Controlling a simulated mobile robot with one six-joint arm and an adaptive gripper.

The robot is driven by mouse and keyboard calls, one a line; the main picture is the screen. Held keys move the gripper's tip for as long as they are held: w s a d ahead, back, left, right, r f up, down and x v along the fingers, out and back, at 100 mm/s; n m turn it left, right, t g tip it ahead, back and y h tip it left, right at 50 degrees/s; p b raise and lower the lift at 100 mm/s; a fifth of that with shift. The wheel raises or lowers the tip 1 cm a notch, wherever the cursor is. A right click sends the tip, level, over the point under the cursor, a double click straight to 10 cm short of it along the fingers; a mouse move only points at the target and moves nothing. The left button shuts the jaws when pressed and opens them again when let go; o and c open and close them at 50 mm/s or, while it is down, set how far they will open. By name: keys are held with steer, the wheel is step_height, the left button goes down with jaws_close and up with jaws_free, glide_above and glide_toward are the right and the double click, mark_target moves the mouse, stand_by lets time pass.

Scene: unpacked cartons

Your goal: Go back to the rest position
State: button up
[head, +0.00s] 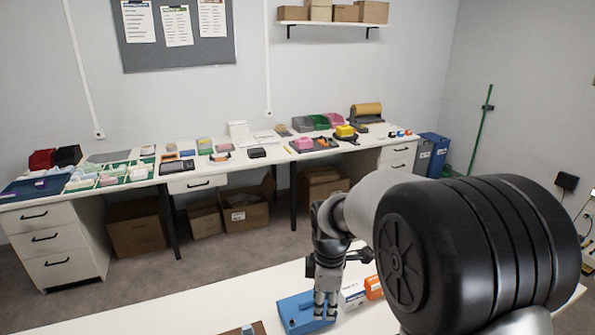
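My gripper (325,312) points down over the near white table, in the lower middle of the head view. Its fingertips are at the right part of a blue box-like object (295,312). I cannot tell whether they touch it or are in front of it. The fingers are small in the picture, and their opening is unclear. My arm reaches in from the right, and its large black joint hides much of the right side.
A white-and-blue box (352,296) and an orange box (374,287) stand just right of my gripper. A brown piece (243,329) lies at the bottom edge. The near table (180,313) is bare on the left. A long cluttered bench (178,186) lines the back wall.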

steer(key=s+d+r+m+t, duration=0.1)
steer(key=s+d+r+m, duration=0.35)
steer(key=s+r, duration=0.35)
steer(key=s+d+r+m+t, duration=0.1)
steer(key=s+r+m, duration=0.1)
steer(key=s+m, duration=0.4)
steer(key=s+d+r+m+t+b, duration=0.1)
steer(key=s+d+r+m, duration=0.1)
steer(key=s+m, duration=0.5)
steer(key=s, duration=0.6)
steer(key=shift+d+t, duration=0.25)
steer(key=shift+t, duration=0.05)
